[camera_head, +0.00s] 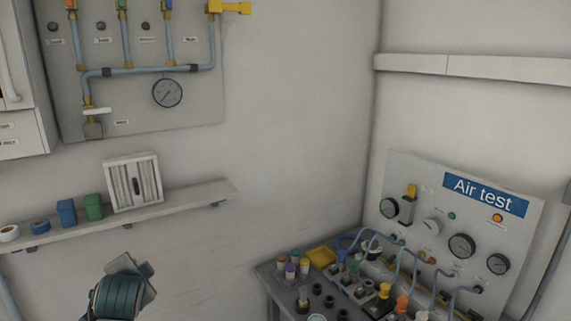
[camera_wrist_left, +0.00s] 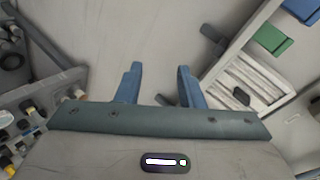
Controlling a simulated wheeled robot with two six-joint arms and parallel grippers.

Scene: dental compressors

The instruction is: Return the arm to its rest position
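My left arm comes in at the bottom left of the head view, in front of the wall and below the shelf. Its teal wrist end (camera_head: 122,292) hides the fingers there. In the left wrist view my left gripper (camera_wrist_left: 160,80) shows two blue fingers spread apart, with only plain wall between them. It is open and empty, and touches nothing that I can see. My right gripper is in neither view.
A wall shelf (camera_head: 190,200) holds a white slatted box (camera_head: 133,182), blue and green blocks and tape rolls. A pipe panel with a gauge (camera_head: 167,92) hangs above. At the right, a bench with caps, fittings and hoses stands below the "Air test" panel (camera_head: 485,192).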

